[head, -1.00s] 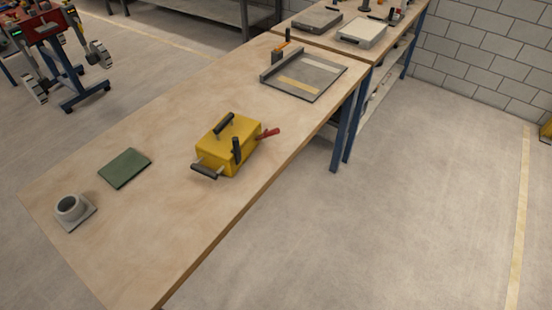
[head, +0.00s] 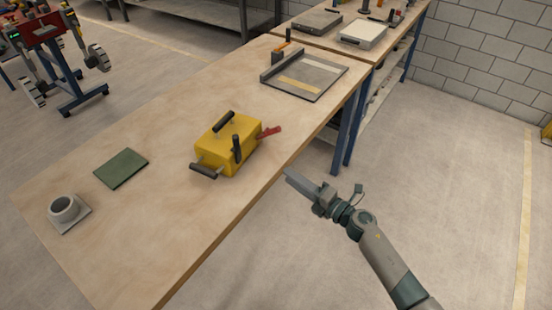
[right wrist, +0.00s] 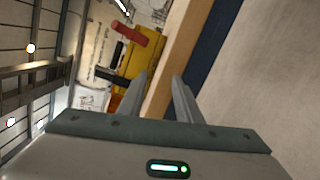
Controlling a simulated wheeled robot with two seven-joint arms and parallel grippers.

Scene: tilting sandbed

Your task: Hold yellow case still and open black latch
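The yellow case (head: 212,150) stands on the wooden workbench. It has a black handle (head: 223,122) on top, another black grip (head: 204,171) low at its left end, and an upright black lever (head: 237,147), perhaps the latch, on the front side. A red lever (head: 268,132) sticks out at its right. My right gripper (head: 290,176) is past the bench's front edge, right of and apart from the case. In the right wrist view its fingers (right wrist: 160,88) are apart with nothing between them, and the yellow case (right wrist: 143,64) lies beyond. My left gripper is not in view.
On the workbench (head: 150,220) are a green pad (head: 121,168), a grey cup-like fixture (head: 66,208) and a grey tray (head: 303,78) at the far end. The bench surface around the case is clear. Open floor lies to the right.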

